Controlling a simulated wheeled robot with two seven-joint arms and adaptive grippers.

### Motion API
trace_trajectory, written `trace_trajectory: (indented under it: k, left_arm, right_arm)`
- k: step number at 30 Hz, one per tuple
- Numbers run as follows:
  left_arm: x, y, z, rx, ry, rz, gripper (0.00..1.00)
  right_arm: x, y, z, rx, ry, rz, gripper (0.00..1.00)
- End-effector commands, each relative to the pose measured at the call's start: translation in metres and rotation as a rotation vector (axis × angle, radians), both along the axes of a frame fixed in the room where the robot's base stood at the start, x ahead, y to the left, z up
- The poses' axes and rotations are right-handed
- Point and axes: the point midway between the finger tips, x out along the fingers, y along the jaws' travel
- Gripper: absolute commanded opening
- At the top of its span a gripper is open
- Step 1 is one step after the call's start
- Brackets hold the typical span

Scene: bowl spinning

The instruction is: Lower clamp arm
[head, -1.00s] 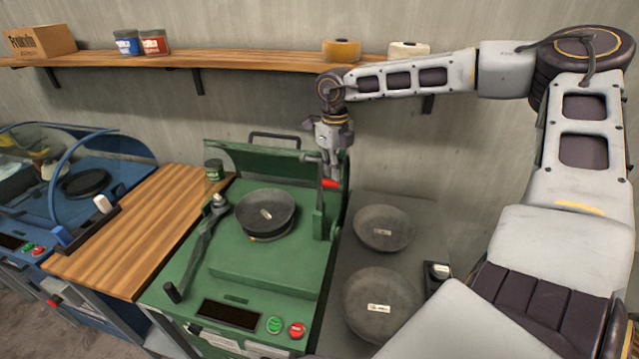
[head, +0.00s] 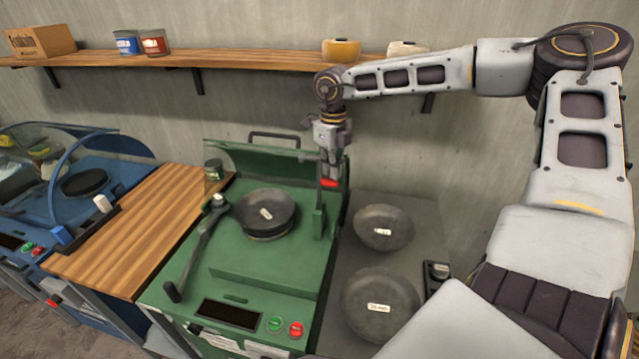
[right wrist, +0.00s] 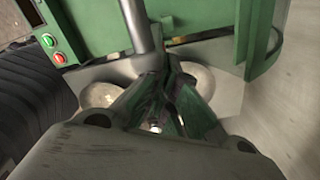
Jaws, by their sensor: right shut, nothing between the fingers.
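The green machine (head: 265,265) stands in the middle of the head view. A dark bowl (head: 266,212) sits on its round seat. The upright clamp post (head: 319,220) stands at the machine's right side, with a red grip (head: 329,184) at its upper end. My right gripper (head: 328,172) is shut and empty, its fingertips just above the red grip; I cannot tell whether they touch it. In the right wrist view, the fingers (right wrist: 168,85) are together near a grey rod (right wrist: 137,25). My left gripper is not in view.
A lever with a black handle (head: 172,291) lies along the machine's left side. Two dark bowls (head: 384,227) (head: 380,303) rest on the grey surface at right. A wooden counter (head: 135,225) is at left. A shelf (head: 230,60) runs along the wall behind.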

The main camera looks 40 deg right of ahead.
Motion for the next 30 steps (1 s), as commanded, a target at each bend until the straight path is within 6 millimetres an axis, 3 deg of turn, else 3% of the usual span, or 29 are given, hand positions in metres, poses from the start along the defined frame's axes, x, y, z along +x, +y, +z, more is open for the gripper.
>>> trace_trajectory:
  k: [15, 30]
  left_arm:
    - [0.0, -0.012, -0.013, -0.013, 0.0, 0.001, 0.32]
    - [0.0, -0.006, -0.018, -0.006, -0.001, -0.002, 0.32]
  right_arm:
    - [0.017, 0.014, 0.0, -0.001, 0.0, 0.001, 0.0]
    - [0.029, 0.024, 0.001, 0.001, -0.002, 0.001, 0.0]
